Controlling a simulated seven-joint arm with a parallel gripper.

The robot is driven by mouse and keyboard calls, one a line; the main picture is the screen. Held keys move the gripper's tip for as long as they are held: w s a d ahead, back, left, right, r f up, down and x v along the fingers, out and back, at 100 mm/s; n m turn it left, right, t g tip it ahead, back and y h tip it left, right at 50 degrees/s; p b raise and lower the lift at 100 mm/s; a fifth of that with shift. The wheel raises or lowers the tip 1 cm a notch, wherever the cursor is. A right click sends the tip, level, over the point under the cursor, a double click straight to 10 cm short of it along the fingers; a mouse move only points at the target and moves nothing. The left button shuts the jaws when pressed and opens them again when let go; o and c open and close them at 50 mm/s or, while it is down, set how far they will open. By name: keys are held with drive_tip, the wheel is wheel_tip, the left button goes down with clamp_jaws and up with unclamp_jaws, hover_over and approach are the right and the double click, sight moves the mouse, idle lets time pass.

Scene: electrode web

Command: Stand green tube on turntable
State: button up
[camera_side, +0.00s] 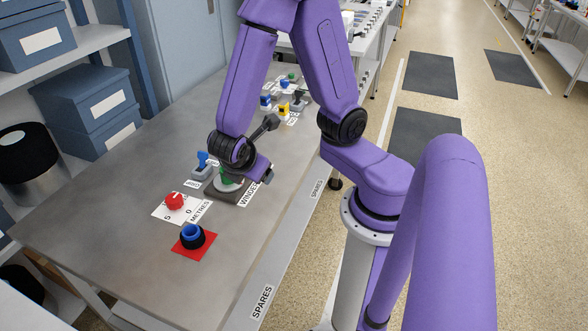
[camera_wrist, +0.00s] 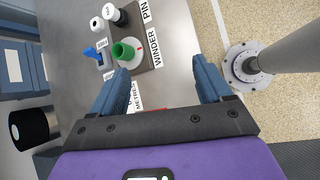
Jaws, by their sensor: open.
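The green tube (camera_side: 224,175) stands on the pale round turntable (camera_side: 238,186) of the grey WINDER base, partly hidden by my arm. In the wrist view the green tube (camera_wrist: 122,50) shows its open mouth and looks upright on the turntable (camera_wrist: 137,57). My gripper (camera_wrist: 161,66) is open, its two blue fingers spread wide with nothing between them. The tube lies beyond the left finger, apart from it. In the side view my gripper (camera_side: 263,173) is just right of the tube, its fingers only partly visible.
A red dial (camera_side: 174,201) on a METRES card and a blue-topped black cylinder (camera_side: 192,236) on a red square are nearer the front. A white-topped black post (camera_wrist: 114,15) is beside the turntable. The left bench is clear.

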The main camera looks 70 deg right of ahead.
drive_tip(key=s+a+r+m+g+y, duration=0.1)
drive_tip(key=s+a+r+y, duration=0.1)
drive_tip(key=s, duration=0.4)
drive_tip(key=s+a+r+m+g+y, duration=0.1)
drive_tip(key=s+a+r+m+y, duration=0.1)
drive_tip(key=s+y, duration=0.4)
wheel_tip(320, 180, up, 3)
drive_tip(key=shift+a+f, duration=0.15)
drive_tip(key=shift+a, duration=0.35)
